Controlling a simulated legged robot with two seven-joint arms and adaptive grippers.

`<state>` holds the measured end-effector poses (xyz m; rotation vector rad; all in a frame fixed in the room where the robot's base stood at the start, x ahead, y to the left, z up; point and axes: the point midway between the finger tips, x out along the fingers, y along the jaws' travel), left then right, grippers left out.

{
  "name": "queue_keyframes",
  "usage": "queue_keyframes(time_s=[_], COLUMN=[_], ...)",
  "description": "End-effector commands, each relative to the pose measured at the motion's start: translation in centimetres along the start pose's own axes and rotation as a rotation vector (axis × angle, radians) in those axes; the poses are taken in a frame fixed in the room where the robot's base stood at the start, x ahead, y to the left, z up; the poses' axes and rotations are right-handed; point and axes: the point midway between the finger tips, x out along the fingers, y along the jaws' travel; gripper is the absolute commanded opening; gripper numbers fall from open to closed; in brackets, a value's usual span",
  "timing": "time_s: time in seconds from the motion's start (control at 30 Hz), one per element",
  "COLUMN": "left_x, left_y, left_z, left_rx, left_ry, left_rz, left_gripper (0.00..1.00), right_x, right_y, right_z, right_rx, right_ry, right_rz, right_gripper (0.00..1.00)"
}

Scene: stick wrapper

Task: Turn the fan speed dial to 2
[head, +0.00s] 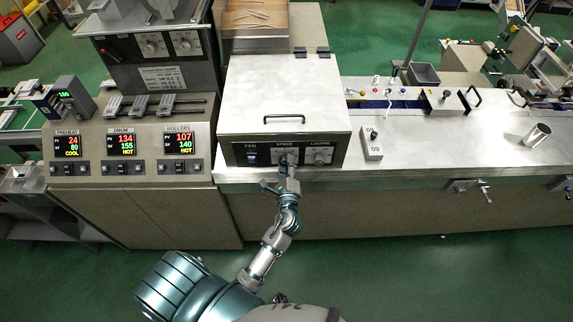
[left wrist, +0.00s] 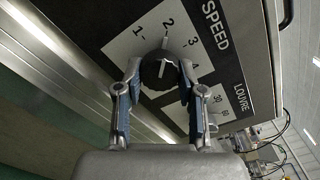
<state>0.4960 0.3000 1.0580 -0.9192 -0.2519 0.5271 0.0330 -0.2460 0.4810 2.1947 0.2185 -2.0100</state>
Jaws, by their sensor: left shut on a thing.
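The fan speed dial (left wrist: 157,76) is a dark round knob on a light scale numbered 1 to 4, beside the word SPEED. My left gripper (left wrist: 160,70) has its two blue-padded fingers on opposite sides of the knob, shut on it. A white mark near the knob's upper edge lies close to the 2; the pointer's exact setting is hard to tell. In the head view my left gripper (head: 287,172) reaches the front panel under the white-lidded box (head: 285,95) and hides most of the dial. My right gripper is not in view.
The louvre dial (head: 319,157) is just right of the speed dial, and the fan switch (head: 252,158) is to its left. A control console (head: 130,180) with several red and green readouts stands at left.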

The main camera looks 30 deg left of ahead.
Motion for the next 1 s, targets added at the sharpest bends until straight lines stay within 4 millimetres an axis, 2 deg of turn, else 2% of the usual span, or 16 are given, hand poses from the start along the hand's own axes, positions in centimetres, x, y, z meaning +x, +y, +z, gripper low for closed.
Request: queue_keyframes(time_s=[0.3,0.33,0.4,0.43,0.77,0.87,1.0], left_x=[0.0,0.0,0.0,0.0,-0.2,-1.2,-4.0], left_y=[0.2,0.2,0.2,0.2,0.1,0.2,0.3], left_z=[0.0,0.0,0.0,0.0,-0.1,-0.1,-0.1], left_rx=[0.000,0.000,0.000,0.000,0.000,0.001,-0.001], left_ry=[0.000,0.000,0.000,0.000,0.001,0.002,0.003], left_rz=[0.005,0.005,0.005,0.004,0.003,0.004,0.006], left_gripper=[0.04,0.41,0.59,0.64,0.64,0.64,0.64], right_x=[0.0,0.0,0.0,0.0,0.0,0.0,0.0], right_y=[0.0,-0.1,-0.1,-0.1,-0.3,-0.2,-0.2], right_z=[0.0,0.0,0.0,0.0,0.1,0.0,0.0], right_rx=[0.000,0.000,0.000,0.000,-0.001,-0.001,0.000], right_ry=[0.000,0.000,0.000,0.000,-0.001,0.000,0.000], right_rz=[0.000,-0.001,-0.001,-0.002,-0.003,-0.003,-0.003], right_gripper=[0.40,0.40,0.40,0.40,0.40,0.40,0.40])
